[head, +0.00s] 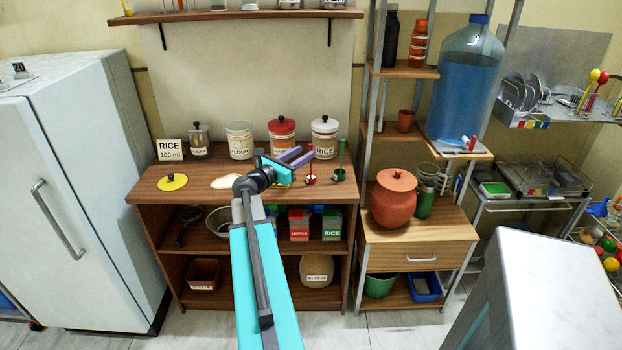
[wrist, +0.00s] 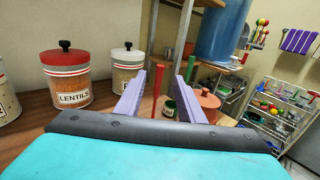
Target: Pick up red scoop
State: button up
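The red scoop stands upright on the wooden counter, its red handle and small bowl (head: 311,179) showing in the head view. In the wrist view its red handle (wrist: 159,103) shows in the gap between my fingers, closer to the left one. My gripper (head: 302,157) is open, with two purple fingers apart, just left of the red scoop in the head view. It also shows in the wrist view (wrist: 174,72). I see no clear contact with the handle. The scoop's bowl is hidden in the wrist view.
A green scoop (head: 341,174) stands just right of the red one. Jars labelled lentils (head: 282,139) and rice (head: 325,140) stand behind. A yellow lid (head: 173,182) lies at the counter's left. A shelf with a clay pot (head: 395,200) stands to the right.

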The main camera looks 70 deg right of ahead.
aim_at(310, 149)
jog(key=shift+x, duration=2.1)
jog(key=shift+p, duration=0.3)
jog(key=p+x, duration=0.1)
jog(key=x, duration=0.4)
jog(key=shift+d+p, duration=0.1)
jog(key=shift+p, duration=0.25)
grip_shut()
